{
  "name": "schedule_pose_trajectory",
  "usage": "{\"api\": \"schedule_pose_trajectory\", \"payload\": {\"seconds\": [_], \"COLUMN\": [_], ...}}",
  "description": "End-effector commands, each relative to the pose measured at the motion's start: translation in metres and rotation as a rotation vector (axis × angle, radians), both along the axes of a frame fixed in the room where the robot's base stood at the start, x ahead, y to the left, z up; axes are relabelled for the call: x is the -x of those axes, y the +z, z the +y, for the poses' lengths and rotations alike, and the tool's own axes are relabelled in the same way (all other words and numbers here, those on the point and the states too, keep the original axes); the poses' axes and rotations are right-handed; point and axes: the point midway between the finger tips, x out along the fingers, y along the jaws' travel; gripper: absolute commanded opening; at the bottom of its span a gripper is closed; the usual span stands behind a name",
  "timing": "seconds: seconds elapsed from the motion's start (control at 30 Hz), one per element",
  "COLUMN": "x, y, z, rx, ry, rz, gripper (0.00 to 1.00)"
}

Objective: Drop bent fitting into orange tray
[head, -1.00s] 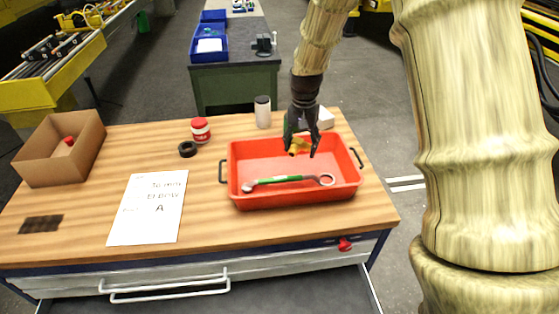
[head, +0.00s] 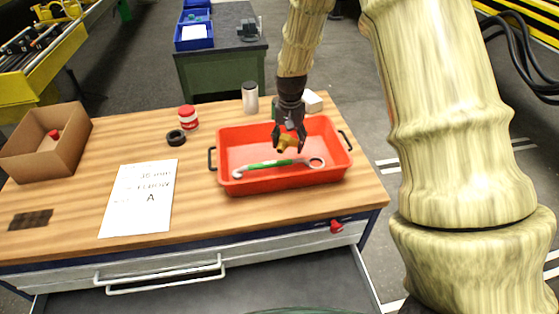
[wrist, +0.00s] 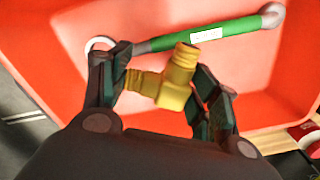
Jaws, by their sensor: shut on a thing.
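The orange tray (head: 232,186) sits on the right part of the wooden workbench. It also fills most of the wrist view (wrist: 110,20). My gripper (head: 290,143) is over the tray, pointing down. It is shut on the yellow bent fitting (head: 286,144). In the wrist view the bent fitting (wrist: 170,80) shows between the two dark fingers (wrist: 160,88), apart from the tray floor as far as I can tell. A wrench with a green handle (head: 262,165) lies in the tray, below the fitting.
A cardboard box (head: 45,150) stands at the left. A paper sheet (head: 138,200), black ring (head: 176,138), red-lidded jar (head: 188,118) and pale cylinder (head: 250,98) are on the bench. A white box (head: 313,101) is behind the tray.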

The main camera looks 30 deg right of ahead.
Motion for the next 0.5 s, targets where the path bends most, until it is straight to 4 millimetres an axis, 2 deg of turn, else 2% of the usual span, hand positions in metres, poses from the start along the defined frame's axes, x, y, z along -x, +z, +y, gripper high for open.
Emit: {"api": "schedule_pose_trajectory", "payload": {"seconds": [0.23,0.27,0.3,0.37,0.5], "x": [-0.0005,-0.0004,-0.0004,-0.0004,-0.0004], "y": [-0.0008,-0.0008,-0.0008,-0.0007,-0.0006], "z": [0.0002,0.0002,0.0002,0.0002,0.0002], "rx": [0.001,0.000,0.000,0.000,0.000], "ry": [0.001,0.001,0.001,0.001,0.001], "rz": [-0.001,0.000,0.000,0.000,0.000], "gripper": [0.32,0.67,0.74,0.85,0.86]}}
